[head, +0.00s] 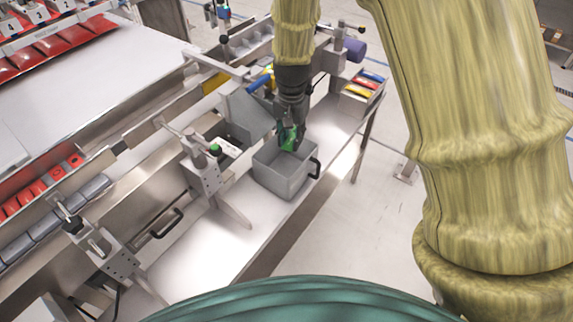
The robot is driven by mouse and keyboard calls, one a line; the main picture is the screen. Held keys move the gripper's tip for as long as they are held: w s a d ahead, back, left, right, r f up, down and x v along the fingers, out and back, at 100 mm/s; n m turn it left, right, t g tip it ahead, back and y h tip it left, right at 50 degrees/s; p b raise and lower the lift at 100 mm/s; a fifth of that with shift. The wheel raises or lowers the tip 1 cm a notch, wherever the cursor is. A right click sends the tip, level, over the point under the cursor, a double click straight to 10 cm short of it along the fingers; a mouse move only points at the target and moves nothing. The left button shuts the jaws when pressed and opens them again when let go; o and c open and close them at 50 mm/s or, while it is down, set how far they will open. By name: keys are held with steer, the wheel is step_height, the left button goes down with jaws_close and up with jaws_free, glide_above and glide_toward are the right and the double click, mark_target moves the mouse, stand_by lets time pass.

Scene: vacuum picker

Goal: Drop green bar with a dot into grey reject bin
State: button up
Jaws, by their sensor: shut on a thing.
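My gripper (290,130) points down over the grey reject bin (284,178) and is shut on the green bar (289,139). The bar is at about the height of the bin's rim, over its far part; I cannot tell whether it is partly inside. The dot on the bar is not clear at this size. The bin is an open grey box with a black handle on its right side, standing on the metal shelf. Part of the bin's far rim is hidden behind the bar and gripper.
A grey chute (248,112) stands close behind and left of the bin. A tray (357,98) with blue, red and yellow bars is at the back right. A metal bracket (205,172) stands left of the bin. The shelf (250,212) in front is clear.

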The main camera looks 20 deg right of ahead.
mark_target(288, 140)
steer(key=f, duration=0.1)
steer(key=f+b, duration=0.2)
steer(key=shift+w+a, duration=0.25)
steer(key=shift+a, duration=0.05)
step_height(288, 140, down, 3)
steer(key=b, duration=0.3)
steer(key=shift+s+r, duration=0.1)
steer(key=shift+r, duration=0.1)
steer(key=o, duration=1)
steer(key=shift+r, duration=0.1)
step_height(288, 140, up, 12)
steer(key=shift+f, duration=0.1)
